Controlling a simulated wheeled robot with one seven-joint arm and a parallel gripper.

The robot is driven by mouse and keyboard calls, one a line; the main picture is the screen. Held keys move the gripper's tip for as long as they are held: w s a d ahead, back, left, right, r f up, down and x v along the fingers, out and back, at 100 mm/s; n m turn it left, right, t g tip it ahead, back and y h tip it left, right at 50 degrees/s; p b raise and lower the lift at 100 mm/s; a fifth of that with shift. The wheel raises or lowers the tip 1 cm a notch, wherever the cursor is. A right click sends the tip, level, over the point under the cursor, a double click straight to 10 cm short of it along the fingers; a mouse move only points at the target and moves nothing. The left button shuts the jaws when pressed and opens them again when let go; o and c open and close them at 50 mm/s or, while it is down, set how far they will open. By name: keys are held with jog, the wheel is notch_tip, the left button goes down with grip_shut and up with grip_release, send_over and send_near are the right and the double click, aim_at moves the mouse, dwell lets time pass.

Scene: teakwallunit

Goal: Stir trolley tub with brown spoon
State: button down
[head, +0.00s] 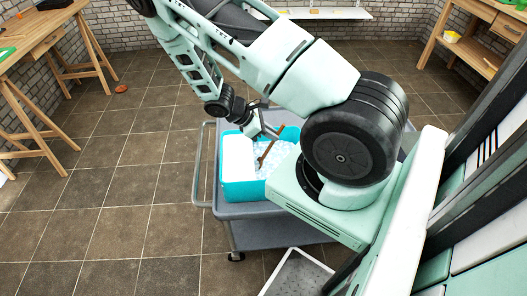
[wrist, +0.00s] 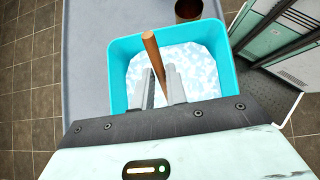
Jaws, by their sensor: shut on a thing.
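The turquoise trolley tub (head: 238,178) stands on the grey trolley and holds a pale, icy-looking filling. It also shows in the wrist view (wrist: 122,62). The brown spoon (head: 265,155) stands tilted in the tub; its handle (wrist: 153,52) rises between my fingers in the wrist view. My gripper (head: 268,134) is above the tub, shut on the spoon's handle. In the wrist view my fingertips (wrist: 160,88) are over the filling. The lower end of the spoon is hidden.
The grey trolley (head: 245,209) has a rail on its left side. A brown cup-like container (wrist: 188,10) is at the tub's far edge in the wrist view. Wooden tables stand at the left (head: 35,47) and right (head: 485,45). Tiled floor is free left of the trolley.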

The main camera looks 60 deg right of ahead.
jog(key=shift+s+d+r+p, duration=0.45)
jog(key=shift+r+p, duration=0.7)
jog(key=shift+r, duration=0.25)
jog(key=shift+s+d+r+p, duration=0.3)
jog(key=shift+s+r+p, duration=0.15)
jog(key=shift+r+p, duration=0.8)
jog(key=shift+s+d+r+p, duration=0.45)
jog(key=shift+r+p, duration=0.55)
jog(key=shift+r, duration=0.55)
notch_tip(320, 180, up, 5)
jog(key=p, duration=0.4)
jog(key=shift+a, duration=0.1)
